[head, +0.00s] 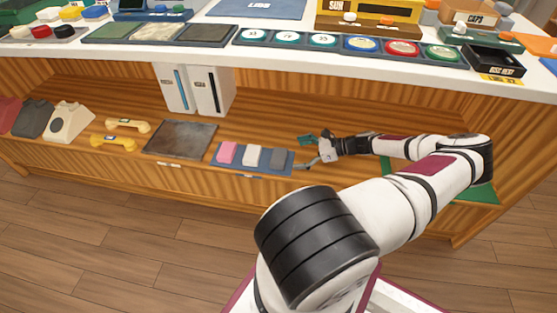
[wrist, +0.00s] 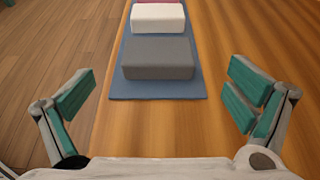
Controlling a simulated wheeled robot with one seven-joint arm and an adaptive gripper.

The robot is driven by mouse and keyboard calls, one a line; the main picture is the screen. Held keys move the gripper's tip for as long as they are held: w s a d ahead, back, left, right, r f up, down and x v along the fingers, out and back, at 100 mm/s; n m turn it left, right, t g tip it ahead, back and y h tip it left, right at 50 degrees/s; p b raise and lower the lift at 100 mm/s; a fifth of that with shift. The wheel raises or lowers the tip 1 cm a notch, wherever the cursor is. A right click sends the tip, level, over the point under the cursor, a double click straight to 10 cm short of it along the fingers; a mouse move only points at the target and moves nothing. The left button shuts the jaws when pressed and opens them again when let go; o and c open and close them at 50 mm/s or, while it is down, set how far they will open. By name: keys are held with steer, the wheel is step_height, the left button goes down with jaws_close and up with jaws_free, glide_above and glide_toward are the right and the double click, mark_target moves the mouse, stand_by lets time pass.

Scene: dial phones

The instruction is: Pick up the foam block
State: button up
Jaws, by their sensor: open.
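Three blocks lie in a row on a blue mat (head: 240,165) on the lower wooden shelf: a pink block (head: 228,152), a white block (head: 252,155) and a dark grey block (head: 278,158). The frames do not clearly show which one is foam. In the wrist view the grey block (wrist: 158,58) is nearest, with the white block (wrist: 157,18) behind it and a sliver of the pink one at the top edge. My gripper (head: 306,152) is open and empty, just right of the mat. Its teal fingers (wrist: 160,92) are spread wider than the grey block, which lies ahead between them, untouched.
A dark slab (head: 180,138) lies left of the mat, with yellow handsets (head: 113,142) and phone bodies (head: 68,121) farther left. The white counter (head: 280,55) overhangs the shelf, holding trays of round dials.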

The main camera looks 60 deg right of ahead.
mark_target(281, 156)
steer(key=shift+b+x, duration=1.2)
steer(key=shift+x, duration=2)
steer(key=shift+s+a, duration=0.1)
steer(key=shift+a, duration=0.05)
steer(key=c, duration=1)
